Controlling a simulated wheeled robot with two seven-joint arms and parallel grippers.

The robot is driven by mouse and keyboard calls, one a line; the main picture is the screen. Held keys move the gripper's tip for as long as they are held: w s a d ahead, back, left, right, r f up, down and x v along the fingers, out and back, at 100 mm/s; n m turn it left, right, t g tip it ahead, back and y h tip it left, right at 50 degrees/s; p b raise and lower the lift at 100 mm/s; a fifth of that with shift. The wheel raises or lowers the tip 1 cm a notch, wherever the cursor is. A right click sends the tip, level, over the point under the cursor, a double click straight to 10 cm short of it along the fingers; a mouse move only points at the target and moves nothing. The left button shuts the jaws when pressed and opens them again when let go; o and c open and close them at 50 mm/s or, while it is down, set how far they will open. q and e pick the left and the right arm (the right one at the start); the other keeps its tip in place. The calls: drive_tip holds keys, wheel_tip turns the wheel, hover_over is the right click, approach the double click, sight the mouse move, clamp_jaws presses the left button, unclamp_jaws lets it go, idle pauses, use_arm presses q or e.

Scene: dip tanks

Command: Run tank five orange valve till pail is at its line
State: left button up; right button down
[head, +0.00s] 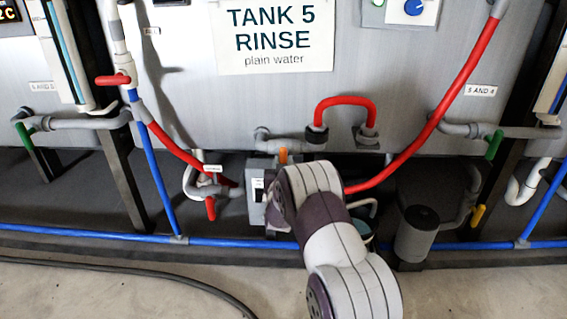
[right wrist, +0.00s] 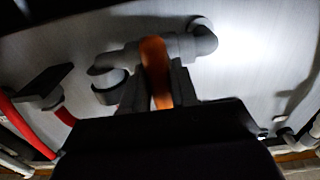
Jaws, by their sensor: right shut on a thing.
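The tank five orange valve handle (head: 283,156) sticks up in front of the grey pipe under the "TANK 5 RINSE" sign (head: 273,36). In the right wrist view the orange handle (right wrist: 155,66) stands upright between the two dark fingers of my right gripper (right wrist: 158,84), which is shut on it. In the head view my right arm covers the gripper and the valve's lower part. A small piece of a bluish vessel (head: 361,231), perhaps the pail, shows behind my arm. Its line and water level are hidden. My left gripper is out of view.
Red-handled valves (head: 113,79) and green handles (head: 494,145) sit on neighbouring pipes. A grey box (head: 256,188) is just left of my arm, and a dark grey cylinder (head: 416,236) stands to its right. A blue pipe (head: 85,236) runs low along the front. A hose (head: 150,272) lies on the floor.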

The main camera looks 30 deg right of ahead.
drive_tip(key=shift+f, duration=0.15)
idle(0.3)
drive_tip(key=c, duration=1)
unclamp_jaws()
drive_tip(key=shift+o, duration=0.2)
drive_tip(key=p+v, duration=0.6)
drive_tip(key=v, duration=0.6)
drive_tip(key=shift+s, duration=0.4)
drive_tip(key=shift+a, duration=0.15)
